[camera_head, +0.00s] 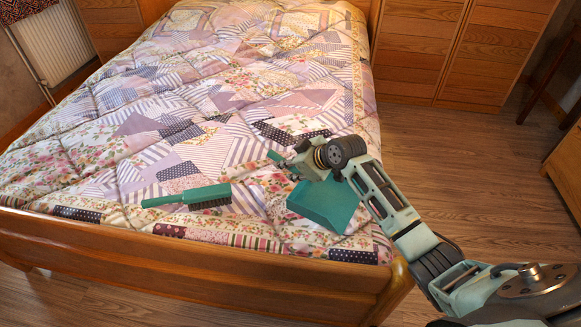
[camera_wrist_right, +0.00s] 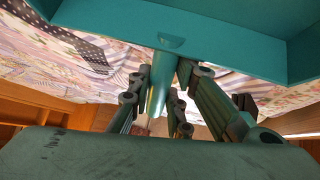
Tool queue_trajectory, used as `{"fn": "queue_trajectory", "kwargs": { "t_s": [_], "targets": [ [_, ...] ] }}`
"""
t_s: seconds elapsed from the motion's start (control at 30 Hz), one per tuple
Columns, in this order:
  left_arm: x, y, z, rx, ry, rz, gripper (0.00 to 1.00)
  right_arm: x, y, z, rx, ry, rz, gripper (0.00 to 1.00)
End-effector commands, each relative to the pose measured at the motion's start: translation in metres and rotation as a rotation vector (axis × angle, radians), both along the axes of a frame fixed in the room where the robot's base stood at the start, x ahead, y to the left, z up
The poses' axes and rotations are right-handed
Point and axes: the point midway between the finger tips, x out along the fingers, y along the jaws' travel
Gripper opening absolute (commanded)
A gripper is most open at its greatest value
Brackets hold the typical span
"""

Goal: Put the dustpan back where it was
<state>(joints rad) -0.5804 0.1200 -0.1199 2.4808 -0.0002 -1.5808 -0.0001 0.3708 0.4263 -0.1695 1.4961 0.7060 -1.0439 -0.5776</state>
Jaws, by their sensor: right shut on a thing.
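The teal dustpan (camera_head: 325,204) is over the right foot corner of the bed. My right gripper (camera_head: 300,163) comes in from the right and is shut on its handle, whose end sticks out to the left past the fingers. In the right wrist view the handle (camera_wrist_right: 158,92) runs between the fingers (camera_wrist_right: 160,105), and the pan (camera_wrist_right: 215,55) fills the top. I cannot tell whether the pan touches the quilt. A green brush (camera_head: 192,196) with dark bristles lies on the quilt, left of the dustpan and apart from it. My left gripper is not in view.
The bed with a patchwork quilt (camera_head: 180,130) fills the left and middle. Its wooden footboard (camera_head: 190,262) runs along the front. Wooden cabinets (camera_head: 450,50) stand at the back right. The wood floor (camera_head: 460,170) right of the bed is clear.

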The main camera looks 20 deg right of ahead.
Motion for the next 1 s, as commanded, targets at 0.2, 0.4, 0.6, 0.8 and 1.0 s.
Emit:
{"fn": "queue_trajectory", "kwargs": {
  "t_s": [0.2, 0.4, 0.6, 0.8, 1.0],
  "targets": [
    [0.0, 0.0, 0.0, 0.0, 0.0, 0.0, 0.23, 0.0, 0.0, -0.002, -0.001, 0.001, 0.0, 0.22],
    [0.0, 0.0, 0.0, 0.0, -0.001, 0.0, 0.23, 0.0, 0.0, -0.002, -0.001, 0.001, 0.0, 0.37],
    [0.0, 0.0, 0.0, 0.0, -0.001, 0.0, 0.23, 0.0, 0.0, -0.002, 0.0, 0.0, 0.0, 0.37],
    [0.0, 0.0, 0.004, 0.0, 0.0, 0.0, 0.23, -0.005, -0.004, 0.007, -0.002, 0.0, -0.002, 0.37],
    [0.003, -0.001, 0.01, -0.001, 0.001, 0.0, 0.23, -0.031, -0.015, 0.036, -0.003, -0.001, 0.0, 0.37]
  ]
}}
